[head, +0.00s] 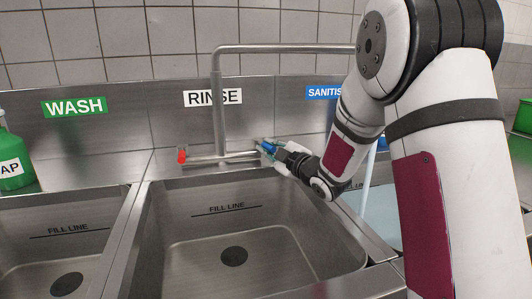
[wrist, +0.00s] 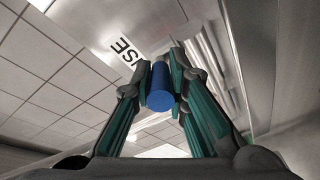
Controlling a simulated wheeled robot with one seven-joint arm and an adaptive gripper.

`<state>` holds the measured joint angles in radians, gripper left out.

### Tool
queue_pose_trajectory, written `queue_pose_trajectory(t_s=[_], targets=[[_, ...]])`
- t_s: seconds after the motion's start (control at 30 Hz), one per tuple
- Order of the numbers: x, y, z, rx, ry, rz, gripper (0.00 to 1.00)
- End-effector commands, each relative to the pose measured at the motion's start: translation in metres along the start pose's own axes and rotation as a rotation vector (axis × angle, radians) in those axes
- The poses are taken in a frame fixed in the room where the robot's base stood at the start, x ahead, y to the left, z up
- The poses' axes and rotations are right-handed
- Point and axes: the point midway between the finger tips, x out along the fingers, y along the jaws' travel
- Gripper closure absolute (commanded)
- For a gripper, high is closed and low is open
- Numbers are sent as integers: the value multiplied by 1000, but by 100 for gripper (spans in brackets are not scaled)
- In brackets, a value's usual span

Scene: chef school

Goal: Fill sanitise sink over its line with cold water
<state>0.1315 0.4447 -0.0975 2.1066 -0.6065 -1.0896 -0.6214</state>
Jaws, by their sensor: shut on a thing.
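The sanitise sink (head: 382,215) is at the right, mostly hidden behind my arm. Part of its fill-line marking shows, and pale blue water shows in it. I cannot tell how the level stands against the line. The spout (head: 285,48) is swung right, toward the sanitise sink. A pale blue streak like running water (head: 371,165) shows beside my arm. The blue cold tap handle (head: 267,147) is at the right end of the tap body. My gripper (head: 271,147) is shut on this handle, which also shows between the fingers in the wrist view (wrist: 160,88).
The red tap handle (head: 181,155) is at the left end of the tap body. The rinse sink (head: 240,225) and wash sink (head: 60,245) look empty. A green soap bottle (head: 12,160) stands at the far left. A green crate (head: 523,118) is at the right edge.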

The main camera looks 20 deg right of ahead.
Motion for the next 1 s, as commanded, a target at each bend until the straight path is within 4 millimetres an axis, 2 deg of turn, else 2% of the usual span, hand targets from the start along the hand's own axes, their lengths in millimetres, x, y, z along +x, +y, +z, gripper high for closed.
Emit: queue_pose_trajectory(t_s=[0.47, 0.5, 0.57, 0.87, 1.0], targets=[[1, 0, 0, -1, 36, -24, 100], [1, 0, 0, -1, 36, -24, 79], [1, 0, -1, -1, 36, -24, 65], [0, 1, 1, 0, 33, -23, 64], [-6, 1, 2, 0, 31, -23, 64]])
